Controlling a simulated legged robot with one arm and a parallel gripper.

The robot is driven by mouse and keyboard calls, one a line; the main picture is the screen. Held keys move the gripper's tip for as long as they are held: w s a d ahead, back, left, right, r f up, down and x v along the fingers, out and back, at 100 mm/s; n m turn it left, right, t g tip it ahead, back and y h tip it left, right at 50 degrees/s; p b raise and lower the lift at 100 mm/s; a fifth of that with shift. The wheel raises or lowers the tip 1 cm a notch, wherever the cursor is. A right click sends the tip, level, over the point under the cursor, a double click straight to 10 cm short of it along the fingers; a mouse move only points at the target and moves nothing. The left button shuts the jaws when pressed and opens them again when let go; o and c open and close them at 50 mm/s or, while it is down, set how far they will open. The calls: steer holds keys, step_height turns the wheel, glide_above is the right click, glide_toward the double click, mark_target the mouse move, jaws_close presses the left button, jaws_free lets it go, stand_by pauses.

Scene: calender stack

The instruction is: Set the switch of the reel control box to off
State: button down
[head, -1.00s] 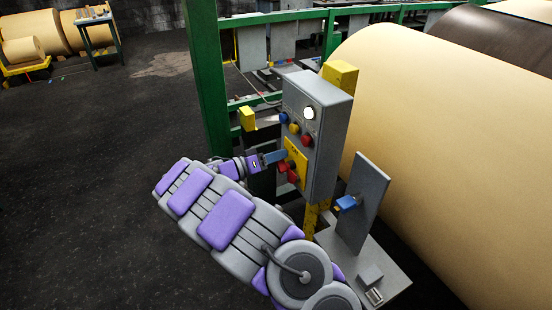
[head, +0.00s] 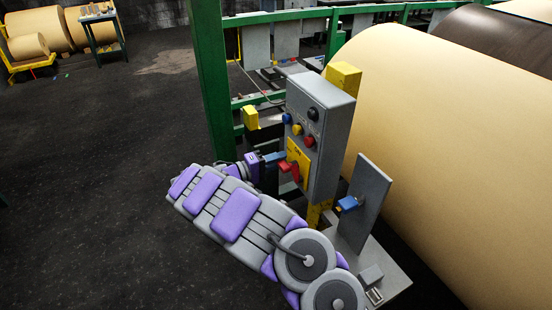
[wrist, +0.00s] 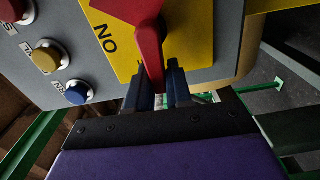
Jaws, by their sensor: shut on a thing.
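The reel control box (head: 335,145) is a grey box on a yellow post. Its switch (head: 290,168) is a red handle on a yellow plate (head: 299,152). In the wrist view the red handle (wrist: 150,45) runs down between the dark fingers of my gripper (wrist: 158,88), which is shut on its end. The ON lettering shows on the plate to the left of the handle; an OFF label is not visible. In the head view my gripper (head: 277,158) is at the box's front. A round lamp (head: 313,114) at the top is dark.
Blue, yellow and red buttons (head: 297,130) sit above the switch. A green post (head: 212,80) stands behind my arm. A large tan roll (head: 450,130) is at the right. A grey upright plate with a blue handle (head: 348,203) stands nearby. Open floor lies left.

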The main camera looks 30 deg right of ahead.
steer(key=shift+f+n, duration=0.25)
steer(key=shift+n, duration=0.15)
steer(key=c, duration=1.4)
jaws_free()
steer(key=shift+d, duration=0.1)
steer(key=o, duration=0.3)
steer(key=shift+d, duration=0.15)
steer(key=a+p, duration=0.1)
steer(key=a, duration=1.6)
steer(key=shift+s+a, duration=0.2)
